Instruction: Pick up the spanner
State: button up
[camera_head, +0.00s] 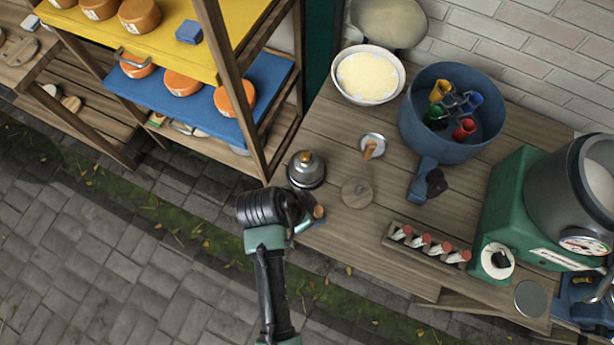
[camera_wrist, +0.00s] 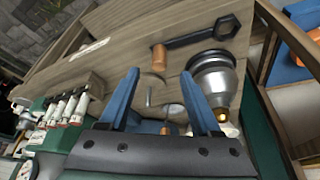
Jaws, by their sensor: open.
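The spanner (camera_wrist: 195,38) is a dark flat tool with a hexagonal open end, lying on the wooden bench in the wrist view, beyond my fingertips. A short orange-brown wooden cylinder (camera_wrist: 158,56) lies at its near end; I cannot tell whether it belongs to the spanner. My gripper (camera_wrist: 159,76) has its two blue fingers apart, with nothing clasped between them. In the head view my gripper (camera_head: 307,221) is over the bench's front left corner, and my arm hides the spanner there.
A metal domed pot with a brass knob (camera_head: 307,168) stands close to my gripper, beside the spanner. A wooden disc (camera_head: 357,194), a blue tub (camera_head: 428,135), a rack of small bottles (camera_head: 425,245) and a green machine (camera_head: 510,210) share the bench. A shelf post (camera_head: 228,85) rises at left.

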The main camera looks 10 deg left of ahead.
aim_at(318, 210)
jog(key=shift+p+x, duration=0.6)
jog(key=shift+x, duration=2.7)
jog(key=shift+s, duration=0.1)
grip_shut()
